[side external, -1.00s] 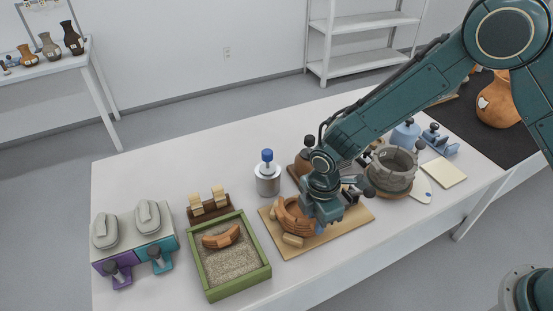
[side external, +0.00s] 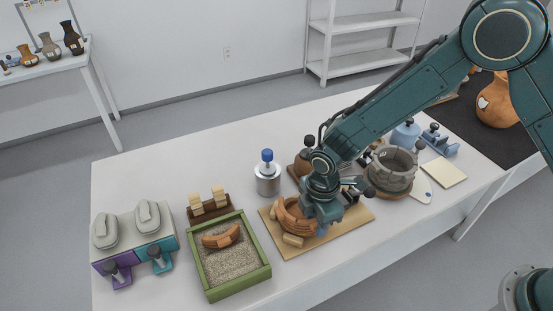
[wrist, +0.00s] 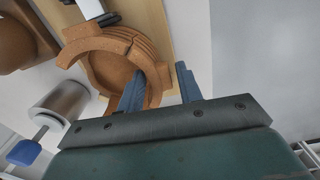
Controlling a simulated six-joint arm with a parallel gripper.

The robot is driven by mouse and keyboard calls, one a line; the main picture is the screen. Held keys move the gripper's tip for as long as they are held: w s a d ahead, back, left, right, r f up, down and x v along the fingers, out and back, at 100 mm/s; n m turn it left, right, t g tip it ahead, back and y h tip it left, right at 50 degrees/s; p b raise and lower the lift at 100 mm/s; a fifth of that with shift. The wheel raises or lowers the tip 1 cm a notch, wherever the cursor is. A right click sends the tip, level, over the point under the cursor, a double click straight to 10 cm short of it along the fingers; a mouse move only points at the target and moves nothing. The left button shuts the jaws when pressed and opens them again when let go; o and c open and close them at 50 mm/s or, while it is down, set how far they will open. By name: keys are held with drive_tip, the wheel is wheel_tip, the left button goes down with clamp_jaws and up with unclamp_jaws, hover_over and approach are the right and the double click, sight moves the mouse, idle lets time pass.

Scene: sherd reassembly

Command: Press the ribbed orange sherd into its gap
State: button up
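The terracotta vessel (side external: 287,218) sits on a wooden board and shows as a round ribbed wall with dark seams in the wrist view (wrist: 91,49). My gripper (wrist: 160,75) is down at its near wall. Its blue fingers stand apart, one over the vessel's inside and one outside the wall. Orange wall shows beside the inner finger, with a pale gap before the outer finger. A curved orange sherd (side external: 221,237) with lines along it lies in the sand tray (side external: 264,266). I cannot tell whether wall between the fingers is a separate sherd.
A silver canister with a blue knob (side external: 267,180) stands behind the board (side external: 350,222). A grey vessel (side external: 391,170) stands right of my gripper. Wooden blocks (side external: 208,204) stand behind the tray. The table's front right is clear.

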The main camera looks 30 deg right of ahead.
drive_tip(key=shift+o, duration=0.8)
wheel_tip(320, 180, up, 14)
idle(0.3)
drive_tip(key=shift+s, duration=0.1)
idle(0.4)
